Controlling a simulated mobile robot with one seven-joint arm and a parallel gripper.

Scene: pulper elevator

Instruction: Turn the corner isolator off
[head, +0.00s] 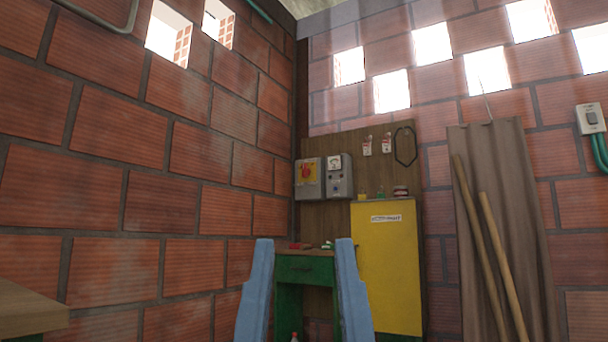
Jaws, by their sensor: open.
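The corner isolator (308,186) is a grey box with a yellow plate and a red rotary knob (306,171). It hangs on a brown wooden board close to the room's corner, near the middle of the head view. The knob is too small to read its setting surely. My gripper (304,243) shows as two light blue fingers at the bottom middle, spread apart with nothing between them. It appears lower in the picture than the isolator and is not touching it. The rest of my gripper is out of view.
A grey box with a dial (339,178) hangs just right of the isolator. A green table (306,269) with small items stands below, beside a yellow cabinet (390,264). Wooden poles (490,245) lean at right; a wooden tabletop (28,308) juts in at lower left.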

